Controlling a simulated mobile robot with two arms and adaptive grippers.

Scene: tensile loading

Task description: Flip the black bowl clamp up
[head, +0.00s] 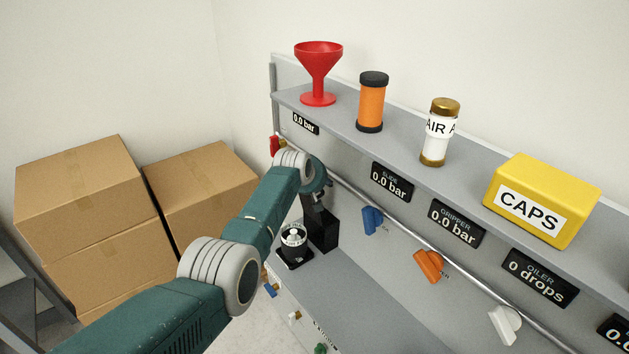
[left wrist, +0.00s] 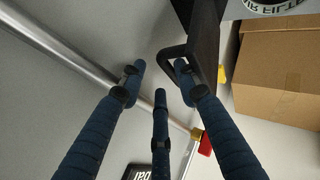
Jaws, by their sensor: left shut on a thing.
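The black bowl clamp (head: 322,229) stands upright at the left end of the bench in the head view. In the left wrist view its dark body and loop-shaped handle (left wrist: 205,42) come down from the top. My left gripper (left wrist: 157,80) has blue ribbed fingers; one fingertip is at the loop and the finger on the left looks apart from it. The gripper is shut on the clamp, though the contact is partly hidden. In the head view my left gripper (head: 318,192) is small and partly hidden by my wrist. My right gripper is not in view.
A black unit with a white top (head: 293,240) stands beside the clamp. A metal rail (head: 345,187) runs along the panel behind my gripper. The shelf above holds a red funnel (head: 318,62), an orange cylinder (head: 371,104) and a yellow CAPS box (head: 541,200). Cardboard boxes (head: 85,190) stand left.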

